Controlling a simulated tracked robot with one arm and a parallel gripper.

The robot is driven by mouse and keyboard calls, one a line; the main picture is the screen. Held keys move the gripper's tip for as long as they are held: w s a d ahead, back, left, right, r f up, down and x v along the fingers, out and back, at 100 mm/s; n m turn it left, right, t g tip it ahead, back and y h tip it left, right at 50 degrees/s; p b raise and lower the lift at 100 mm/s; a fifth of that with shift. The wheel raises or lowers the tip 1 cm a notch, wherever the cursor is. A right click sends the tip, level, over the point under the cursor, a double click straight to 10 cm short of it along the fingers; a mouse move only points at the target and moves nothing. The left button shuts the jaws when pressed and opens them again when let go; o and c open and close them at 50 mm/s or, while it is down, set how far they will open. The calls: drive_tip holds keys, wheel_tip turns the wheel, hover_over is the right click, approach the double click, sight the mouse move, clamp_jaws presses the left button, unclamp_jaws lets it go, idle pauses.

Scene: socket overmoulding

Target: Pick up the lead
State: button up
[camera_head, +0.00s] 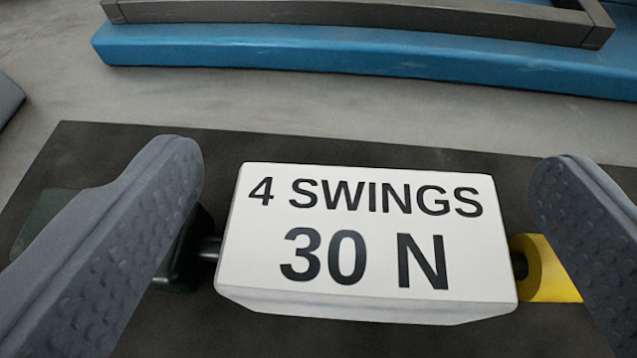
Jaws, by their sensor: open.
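A white block (365,240) printed "4 SWINGS 30 N" lies between the two fingers of my gripper (365,215). The gripper is open, with a textured grey finger to the left and to the right of the block and a gap on both sides. A short dark rod (209,249) comes out of the block's left side towards a dark green piece (182,262), partly hidden by the left finger. A yellow piece (543,270) with a dark round end sits at the block's right side, partly behind the right finger. I cannot tell for sure which of these parts make up the lead.
The parts lie on a black mat (330,143) on a grey surface (300,105). Behind it, a blue slab (330,55) with a grey frame (370,20) runs across the back. A dark edge (8,97) shows at far left. The grey strip between mat and slab is clear.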

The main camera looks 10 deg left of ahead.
drive_tip(key=c, duration=1.1)
drive_tip(key=shift+r, duration=0.1)
